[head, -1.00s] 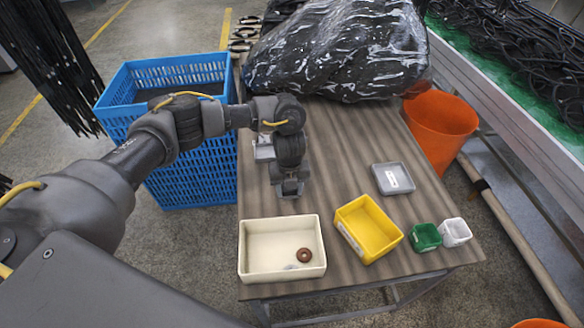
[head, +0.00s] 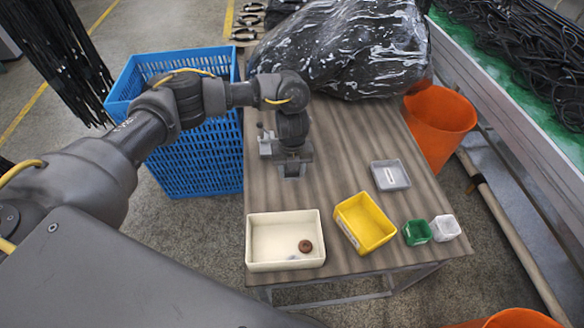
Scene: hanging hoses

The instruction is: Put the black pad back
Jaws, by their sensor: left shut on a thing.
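My left gripper (head: 291,172) points down over the left part of the wooden table (head: 335,165). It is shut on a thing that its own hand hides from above. A small grey metal fixture (head: 266,145) with a dark knob shows just left of the hand. I cannot make out the black pad as a separate thing; whether it is the thing in my left gripper, I cannot tell. My right gripper is not in view.
A cream tray (head: 256,257) holding a brown ring (head: 305,246), a yellow bin (head: 365,222), and small green (head: 417,232) and white (head: 446,228) bins line the front edge. A grey box (head: 390,175) sits right. A black plastic-wrapped bundle (head: 340,50) fills the back. A blue crate (head: 195,155) stands left.

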